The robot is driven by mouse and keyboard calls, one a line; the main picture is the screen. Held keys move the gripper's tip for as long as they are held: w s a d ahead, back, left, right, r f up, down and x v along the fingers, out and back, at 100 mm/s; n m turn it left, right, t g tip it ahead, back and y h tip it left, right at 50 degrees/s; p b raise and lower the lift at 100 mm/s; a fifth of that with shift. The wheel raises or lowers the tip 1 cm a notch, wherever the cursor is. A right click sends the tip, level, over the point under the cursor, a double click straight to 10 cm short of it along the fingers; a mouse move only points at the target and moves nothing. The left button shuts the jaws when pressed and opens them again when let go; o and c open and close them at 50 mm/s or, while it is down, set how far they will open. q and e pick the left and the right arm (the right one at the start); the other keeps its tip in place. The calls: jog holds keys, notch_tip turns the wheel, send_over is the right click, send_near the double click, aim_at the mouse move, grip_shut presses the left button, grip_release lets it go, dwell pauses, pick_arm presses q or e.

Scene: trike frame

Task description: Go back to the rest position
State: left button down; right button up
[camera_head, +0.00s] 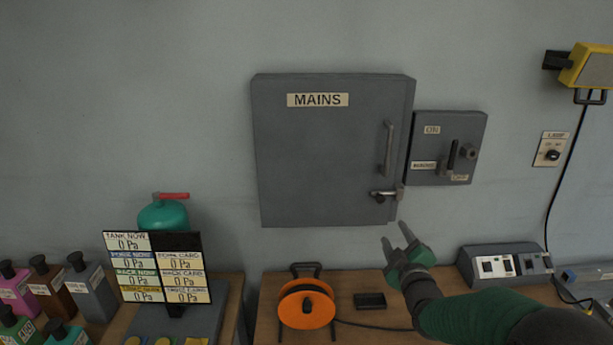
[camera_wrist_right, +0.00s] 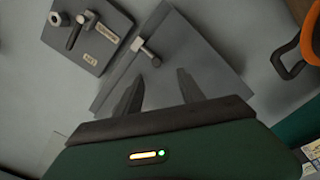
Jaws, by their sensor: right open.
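My right gripper (camera_head: 397,239) is in the air below the lower right corner of the grey MAINS cabinet (camera_head: 315,160). Its two fingers are apart with nothing between them, and they also show in the right wrist view (camera_wrist_right: 158,92). The cabinet's door is closed. Its latch (camera_head: 383,195) sits just above my fingertips, apart from them as far as I can tell. The right wrist view shows the cabinet (camera_wrist_right: 190,55) and the switch box (camera_wrist_right: 88,35) beyond the fingers. My left gripper is not in view.
The switch box (camera_head: 447,148) is right of the cabinet. Below are an orange cable reel (camera_head: 306,305), a small black box (camera_head: 369,301) and a grey socket unit (camera_head: 505,264). A pressure display board (camera_head: 158,268), green tank (camera_head: 163,214) and several coloured bottles stand left. A lamp (camera_head: 590,66) hangs upper right.

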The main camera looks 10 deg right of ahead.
jog(key=s+a+f+m+g+y, duration=0.2)
jog(key=s+a+f+m+g, duration=0.2)
jog(key=s+a+f+g, duration=0.5)
jog(key=s+a+f+m+g, duration=0.1)
jog(key=s+a+f+g, duration=0.1)
jog(key=s, duration=0.4)
jog(key=s+a+f+m+g+y, duration=0.1)
jog(key=s+a+f, duration=0.3)
jog(key=s+f, duration=0.2)
jog(key=s+a+f+m+g, duration=0.2)
jog(key=s+f, duration=0.2)
jog(key=s, duration=0.3)
jog(key=shift+s+a+g+y, duration=0.3)
jog(key=shift+s+a, duration=0.05)
jog(key=shift+a, duration=0.05)
jog(key=shift+w+f, duration=0.1)
